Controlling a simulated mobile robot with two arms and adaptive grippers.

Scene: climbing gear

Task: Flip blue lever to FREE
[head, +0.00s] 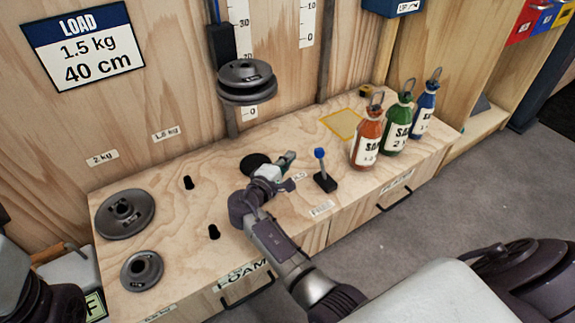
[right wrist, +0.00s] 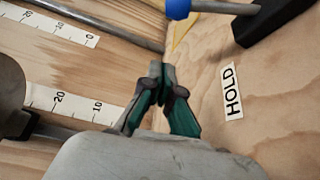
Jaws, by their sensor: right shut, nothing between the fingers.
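The blue lever (head: 320,157) is a thin rod with a blue knob on a black base (head: 325,183). It stands on the wooden bench top, near upright in the head view. The right wrist view shows its knob (right wrist: 178,9) and base (right wrist: 272,20) at the top edge. A HOLD label (right wrist: 232,93) lies on the wood near it. My right gripper (head: 289,157) is left of the lever, apart from it. Its green fingers (right wrist: 160,74) are shut and empty. My left gripper is out of view.
Red (head: 368,138), green (head: 397,125) and blue (head: 425,108) bottle-shaped weights stand right of the lever. Grey discs (head: 125,213) lie at the left. A disc stack (head: 246,82) hangs on a rod behind my right gripper. A yellow-outlined patch (head: 341,124) behind the lever is empty.

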